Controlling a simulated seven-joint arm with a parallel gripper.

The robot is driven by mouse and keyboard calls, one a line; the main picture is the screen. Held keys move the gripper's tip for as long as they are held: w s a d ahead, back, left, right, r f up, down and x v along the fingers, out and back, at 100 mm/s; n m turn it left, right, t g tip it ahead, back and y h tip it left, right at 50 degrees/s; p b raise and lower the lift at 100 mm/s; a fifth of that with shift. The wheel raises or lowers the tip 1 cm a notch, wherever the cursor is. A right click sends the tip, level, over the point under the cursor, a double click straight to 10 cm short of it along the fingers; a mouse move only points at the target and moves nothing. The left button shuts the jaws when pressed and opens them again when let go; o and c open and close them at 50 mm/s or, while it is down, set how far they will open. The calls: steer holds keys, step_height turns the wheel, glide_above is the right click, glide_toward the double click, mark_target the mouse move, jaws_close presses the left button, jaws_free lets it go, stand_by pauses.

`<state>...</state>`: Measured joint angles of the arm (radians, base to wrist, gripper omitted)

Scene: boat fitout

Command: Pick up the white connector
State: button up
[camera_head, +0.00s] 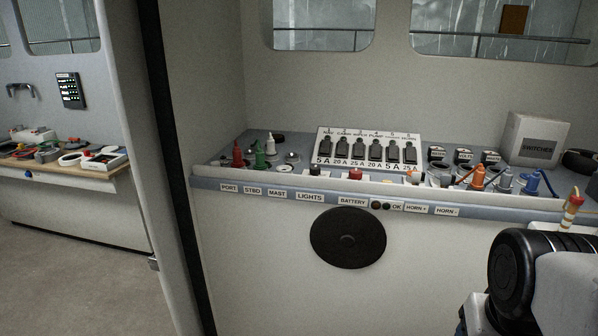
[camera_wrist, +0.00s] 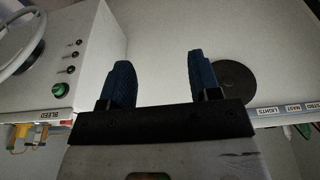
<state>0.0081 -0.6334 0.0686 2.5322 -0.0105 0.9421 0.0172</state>
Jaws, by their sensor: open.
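The white connector (camera_head: 270,146) stands upright on the left part of the blue-grey shelf in the head view, just right of the green connector (camera_head: 259,155) and the red connector (camera_head: 238,155). Its lower part is partly hidden. My gripper (camera_wrist: 162,78) shows in the wrist view with its two blue fingers wide apart and nothing between them. It faces the pale wall, with the black round disc (camera_wrist: 237,82) beyond its right finger. The white connector is not seen in the wrist view. In the head view my arm is at the lower right, far from the connector.
A fuse panel (camera_head: 367,148) stands behind the shelf's middle. Orange and blue connectors (camera_head: 478,177) and a white switches box (camera_head: 538,138) are to the right. The shelf has a raised front lip (camera_head: 290,189). A white box with a green button (camera_wrist: 70,75) is close left of my gripper.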

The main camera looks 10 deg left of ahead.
steer(key=shift+r, duration=0.1)
stand_by(0.6)
steer(key=w+a+r+m, duration=0.2)
steer(key=w+a+r, duration=0.4)
steer(key=w, duration=0.6)
steer(key=w+a+r+m+g, duration=0.1)
steer(key=w+a+r+m, duration=0.35)
steer(key=w, duration=0.75)
steer(key=w+a+r, duration=0.6)
steer(key=w+a, duration=0.1)
steer(key=w, duration=0.6)
steer(key=m+g, duration=0.2)
steer(key=m, duration=0.5)
glide_above(271, 140)
steer(key=f, duration=0.5)
steer(key=shift+s+d, duration=0.15)
steer(key=shift+d, duration=0.2)
steer(key=shift+a+f, duration=0.1)
steer(key=shift+a, duration=0.3)
steer(key=shift+f, duration=1.3)
